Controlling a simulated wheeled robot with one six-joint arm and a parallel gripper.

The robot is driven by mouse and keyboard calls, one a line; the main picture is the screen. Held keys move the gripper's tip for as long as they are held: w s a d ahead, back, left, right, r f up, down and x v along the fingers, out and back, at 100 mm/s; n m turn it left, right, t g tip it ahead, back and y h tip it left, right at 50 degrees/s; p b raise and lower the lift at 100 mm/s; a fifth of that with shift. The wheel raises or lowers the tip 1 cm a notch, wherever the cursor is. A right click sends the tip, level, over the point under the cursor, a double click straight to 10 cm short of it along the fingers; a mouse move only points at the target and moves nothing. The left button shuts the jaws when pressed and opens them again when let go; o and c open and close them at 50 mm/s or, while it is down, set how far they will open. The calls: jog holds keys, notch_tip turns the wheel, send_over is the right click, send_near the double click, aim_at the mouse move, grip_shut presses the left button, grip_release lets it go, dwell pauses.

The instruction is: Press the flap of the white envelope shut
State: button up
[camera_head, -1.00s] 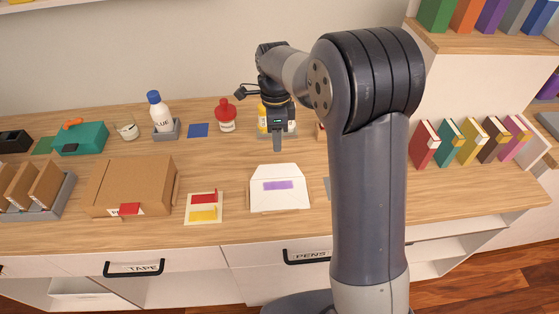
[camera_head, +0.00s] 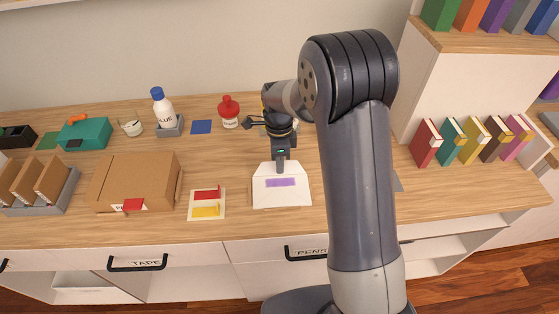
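The white envelope (camera_head: 282,198) lies on the desk near its front edge, with a purple strip (camera_head: 280,182) across its flap. My gripper (camera_head: 280,168) points down over the back part of the flap, just behind the purple strip. Its fingers look closed together into one narrow tip, with nothing seen between them. From this view I cannot tell whether the tip touches the flap. The back edge of the envelope is partly hidden behind the fingers.
A card with red and yellow strips (camera_head: 207,204) and a brown box (camera_head: 135,182) lie left of the envelope. A glue bottle (camera_head: 162,110) and a red-capped bottle (camera_head: 229,112) stand behind. Books (camera_head: 427,143) stand at right. The desk between card and envelope is clear.

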aim_at(281, 187)
grip_shut()
